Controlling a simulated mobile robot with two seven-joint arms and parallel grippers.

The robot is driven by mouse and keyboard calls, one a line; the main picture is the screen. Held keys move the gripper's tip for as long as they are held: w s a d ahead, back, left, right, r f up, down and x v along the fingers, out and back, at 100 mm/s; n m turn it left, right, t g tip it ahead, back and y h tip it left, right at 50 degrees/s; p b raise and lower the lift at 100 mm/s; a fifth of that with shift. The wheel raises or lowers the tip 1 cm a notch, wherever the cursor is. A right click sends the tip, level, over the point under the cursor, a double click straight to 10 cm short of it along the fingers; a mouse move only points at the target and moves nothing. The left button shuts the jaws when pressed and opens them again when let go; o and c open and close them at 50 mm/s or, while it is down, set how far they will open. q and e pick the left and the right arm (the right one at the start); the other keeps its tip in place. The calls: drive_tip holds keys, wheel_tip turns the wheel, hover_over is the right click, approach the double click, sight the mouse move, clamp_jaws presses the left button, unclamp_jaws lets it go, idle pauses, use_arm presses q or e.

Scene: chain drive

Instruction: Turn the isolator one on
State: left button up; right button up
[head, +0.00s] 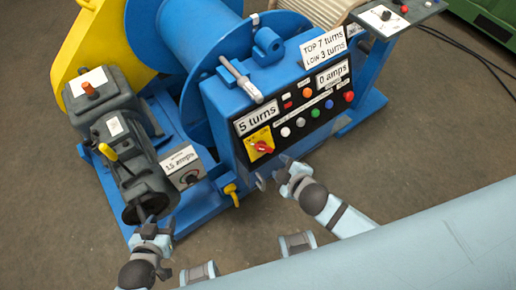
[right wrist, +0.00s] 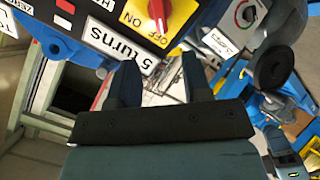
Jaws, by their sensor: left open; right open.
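The isolator is a yellow plate (head: 259,137) with a red rotary knob (head: 263,147) at the lower left of the blue control box. In the right wrist view the yellow plate (right wrist: 187,28) carries the words ON and OFF. The red knob (right wrist: 157,11) shows at the top edge, partly cut off, its lower end near OFF. My right gripper (head: 271,170) is open and empty, just below and in front of the knob, apart from it. Its fingers also show in the right wrist view (right wrist: 159,75). My left gripper (head: 153,224) is open beside the dark motor's lower end.
The blue control box (head: 222,103) carries several buttons and a "5 turns" label (head: 256,117). A grey box with a "1.5 amps" label (head: 180,159) stands left of it. A yellow valve handle (head: 231,192) sticks out low. Bare floor (head: 420,130) lies to the right.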

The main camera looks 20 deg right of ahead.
sight(265, 150)
drive_tip(key=x, duration=1.3)
drive_tip(key=shift+f+b, duration=0.1)
drive_tip(key=shift+b, duration=0.25)
clamp_jaws()
